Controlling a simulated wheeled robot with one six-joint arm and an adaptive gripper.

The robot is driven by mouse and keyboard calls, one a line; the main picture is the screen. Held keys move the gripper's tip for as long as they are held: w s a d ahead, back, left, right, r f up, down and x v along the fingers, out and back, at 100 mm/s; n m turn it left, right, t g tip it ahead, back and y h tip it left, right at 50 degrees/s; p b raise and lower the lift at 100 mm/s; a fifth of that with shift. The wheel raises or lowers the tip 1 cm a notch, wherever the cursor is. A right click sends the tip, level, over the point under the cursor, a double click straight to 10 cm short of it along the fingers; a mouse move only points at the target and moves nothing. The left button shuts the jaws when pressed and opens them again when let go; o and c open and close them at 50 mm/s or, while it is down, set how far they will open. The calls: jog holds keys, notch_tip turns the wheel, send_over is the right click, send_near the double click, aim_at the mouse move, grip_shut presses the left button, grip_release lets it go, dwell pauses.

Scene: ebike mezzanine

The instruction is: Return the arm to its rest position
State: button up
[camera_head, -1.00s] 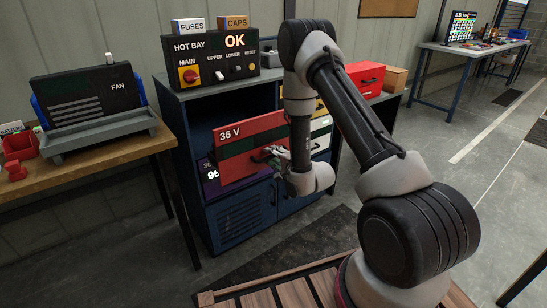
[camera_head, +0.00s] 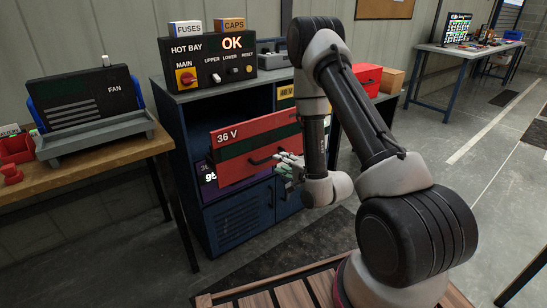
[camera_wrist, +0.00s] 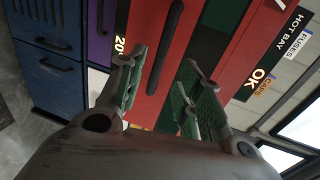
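My gripper (camera_head: 290,166) is in front of the red 36 V box (camera_head: 240,150), just right of and below its black handle (camera_head: 264,158). In the wrist view my gripper (camera_wrist: 164,58) has its two green-padded fingers spread apart, with nothing between them. The black handle (camera_wrist: 168,45) shows beyond the fingertips, apart from them. My arm is bent down from above and hides the right part of the cabinet.
The blue cabinet (camera_head: 237,218) carries the HOT BAY panel (camera_head: 212,62), which reads OK. A bench (camera_head: 90,160) with the FAN unit (camera_head: 85,95) stands left. A red case (camera_head: 367,76) is behind my arm. Open floor (camera_head: 440,140) lies right.

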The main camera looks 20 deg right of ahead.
jog(key=s+d+f+n+g+h, duration=0.2)
jog(key=s+f+n+g, duration=0.5)
jog(key=f, duration=0.6)
jog(key=s+d+r+n+g+h, duration=0.2)
jog(key=s+d+g, duration=0.15)
jog(key=s, duration=0.25)
jog(key=s+r+n, duration=0.1)
jog(key=s+r, duration=0.5)
jog(key=r, duration=0.7)
jog(key=s+r+n, duration=0.2)
jog(key=s+r, duration=0.5)
jog(key=r, duration=0.6)
jog(key=s+d+r+n, duration=0.1)
jog(key=s+r, duration=0.5)
jog(key=r, duration=0.8)
jog(key=shift+s+n+h, duration=0.2)
jog(key=shift+n+h, duration=0.2)
jog(key=shift+n, duration=0.3)
